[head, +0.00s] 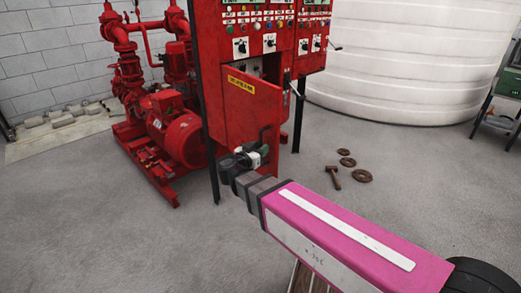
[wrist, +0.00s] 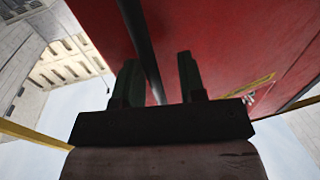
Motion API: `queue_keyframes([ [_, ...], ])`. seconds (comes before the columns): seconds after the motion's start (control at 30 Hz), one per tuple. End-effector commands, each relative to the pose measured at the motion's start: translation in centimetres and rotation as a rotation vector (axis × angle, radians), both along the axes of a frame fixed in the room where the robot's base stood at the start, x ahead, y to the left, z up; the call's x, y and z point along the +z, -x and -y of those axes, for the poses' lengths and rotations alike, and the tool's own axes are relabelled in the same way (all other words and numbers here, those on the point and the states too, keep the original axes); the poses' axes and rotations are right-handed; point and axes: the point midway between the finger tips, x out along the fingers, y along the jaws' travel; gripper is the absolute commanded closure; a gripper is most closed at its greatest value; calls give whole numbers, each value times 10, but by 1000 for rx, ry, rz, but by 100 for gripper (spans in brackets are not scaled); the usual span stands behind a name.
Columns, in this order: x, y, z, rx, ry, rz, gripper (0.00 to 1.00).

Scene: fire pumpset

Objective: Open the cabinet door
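The red cabinet (head: 212,75) stands in the middle of the head view on dark legs. Its lower door (head: 245,108), with a yellow label (head: 240,85), looks partly open: its top edge slants out towards me and a dark interior shows above it. A dark handle (head: 266,132) is low on the door's right side. My gripper (head: 257,152) is at the door's lower right, close to the handle. In the wrist view its two dark fingers (wrist: 157,62) are apart, before the red surface. A dark bar (wrist: 139,38) runs between them; I cannot tell whether they touch it.
Red pumps (head: 172,120) stand left of the cabinet. A large white tank (head: 395,60) is behind on the right. A hammer-like tool (head: 333,178) and rusty rings (head: 361,176) lie on the floor at right. Grey floor (head: 100,230) is clear in front.

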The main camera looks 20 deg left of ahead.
Motion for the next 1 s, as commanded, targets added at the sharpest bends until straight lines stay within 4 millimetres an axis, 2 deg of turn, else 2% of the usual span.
queue_keyframes([
  [0.37,-1,6,1,-5,-2,-1,64],
  [0.47,-1,17,-2,-3,-2,-1,64],
  [0.8,-1,71,-18,-2,-2,-3,64],
  [1.0,-1,94,-26,-2,-2,-2,64],
])
